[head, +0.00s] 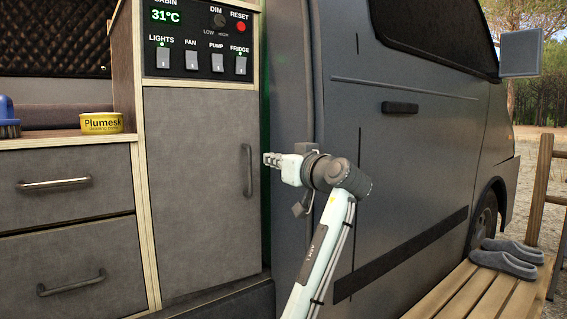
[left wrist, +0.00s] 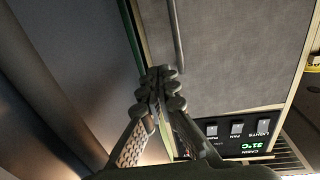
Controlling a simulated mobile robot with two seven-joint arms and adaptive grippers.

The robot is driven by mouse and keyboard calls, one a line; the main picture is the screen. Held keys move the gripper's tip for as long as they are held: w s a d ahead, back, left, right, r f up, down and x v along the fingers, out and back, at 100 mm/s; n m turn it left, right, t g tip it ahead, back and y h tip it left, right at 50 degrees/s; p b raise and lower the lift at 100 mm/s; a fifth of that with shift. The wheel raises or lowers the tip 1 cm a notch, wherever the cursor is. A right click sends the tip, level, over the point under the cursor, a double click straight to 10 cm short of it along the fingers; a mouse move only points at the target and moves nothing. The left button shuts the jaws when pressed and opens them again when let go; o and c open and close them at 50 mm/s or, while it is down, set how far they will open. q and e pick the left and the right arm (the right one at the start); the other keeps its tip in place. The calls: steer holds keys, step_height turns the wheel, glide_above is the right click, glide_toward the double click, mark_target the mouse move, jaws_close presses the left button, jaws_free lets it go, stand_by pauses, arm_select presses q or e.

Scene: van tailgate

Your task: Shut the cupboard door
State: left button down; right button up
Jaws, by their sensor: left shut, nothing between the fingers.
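The grey cupboard door (head: 195,200) is below the control panel, with a vertical bar handle (head: 248,170) near its right edge. It looks flush or nearly flush with its pale wooden frame; I cannot tell whether a small gap remains. My left gripper (head: 268,160) is shut and empty, just right of the handle, with its fingertips pointing left at the door's right edge. In the left wrist view the shut fingers (left wrist: 160,88) show in front of the door (left wrist: 235,50), below the end of the handle (left wrist: 176,38). Contact cannot be made out. My right gripper is not in view.
The control panel (head: 200,45) with switches sits above the door. Two drawers (head: 70,215) are to the left, under a counter with a yellow tin (head: 102,123) and a blue brush (head: 8,120). The van's side (head: 400,150) is close on the right, with slippers (head: 505,258) on a bench.

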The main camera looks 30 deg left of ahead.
mark_target(255, 154)
arm_select(q)
steer(key=x, duration=0.6)
steer(key=shift+w+a, duration=0.15)
steer(key=shift+a, duration=0.1)
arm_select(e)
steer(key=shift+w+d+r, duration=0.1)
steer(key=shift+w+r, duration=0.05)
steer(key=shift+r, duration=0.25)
arm_select(q)
steer(key=shift+x, duration=0.8)
steer(key=shift+w, duration=0.15)
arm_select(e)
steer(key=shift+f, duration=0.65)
